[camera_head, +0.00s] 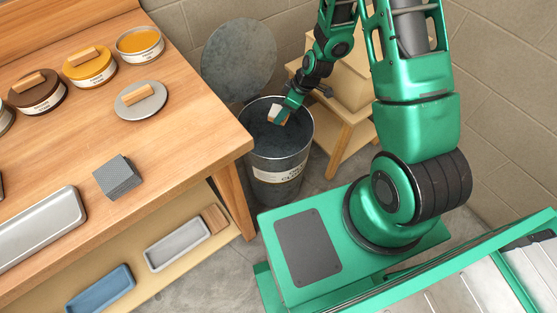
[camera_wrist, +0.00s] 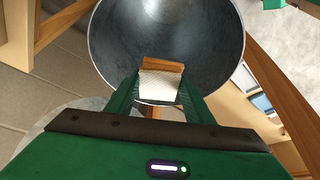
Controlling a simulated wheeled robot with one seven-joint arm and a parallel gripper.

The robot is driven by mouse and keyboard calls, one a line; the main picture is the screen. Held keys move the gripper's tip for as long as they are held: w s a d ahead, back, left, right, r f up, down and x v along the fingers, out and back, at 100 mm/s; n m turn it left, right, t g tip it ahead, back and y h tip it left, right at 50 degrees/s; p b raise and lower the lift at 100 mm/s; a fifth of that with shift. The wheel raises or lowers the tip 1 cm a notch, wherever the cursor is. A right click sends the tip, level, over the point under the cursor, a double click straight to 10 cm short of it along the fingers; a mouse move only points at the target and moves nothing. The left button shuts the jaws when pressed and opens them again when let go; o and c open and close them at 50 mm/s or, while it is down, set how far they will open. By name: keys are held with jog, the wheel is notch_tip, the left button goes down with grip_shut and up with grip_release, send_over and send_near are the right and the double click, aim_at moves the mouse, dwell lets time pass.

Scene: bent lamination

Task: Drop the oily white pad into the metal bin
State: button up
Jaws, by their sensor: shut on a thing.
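The white pad (camera_wrist: 158,85) is held in my gripper (camera_wrist: 157,98), with a brown, stained-looking part (camera_wrist: 162,65) along its far edge. In the head view the pad (camera_head: 274,113) shows small at the fingertips of my gripper (camera_head: 282,114). The metal bin (camera_head: 279,150) is grey and round with a white label, standing on the floor beside the bench. Its lid (camera_head: 239,60) is tilted up behind it. The gripper is over the bin's mouth, and the wrist view shows the bin's open inside (camera_wrist: 165,30) beyond the pad. The pad's exact height relative to the rim is hard to tell.
A wooden bench (camera_head: 180,150) stands left of the bin, holding round tins (camera_head: 90,65), a grey block (camera_head: 118,176) and a metal tray (camera_head: 40,228). A lower shelf holds a grey tray (camera_head: 178,244) and a blue tray (camera_head: 100,288). A wooden stool (camera_head: 345,130) stands right of the bin.

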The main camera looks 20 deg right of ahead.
jog(key=o, duration=1.1)
jog(key=shift+c, duration=0.2)
jog(key=v, duration=1)
jog(key=shift+d+r, duration=0.15)
jog(key=shift+r, duration=0.15)
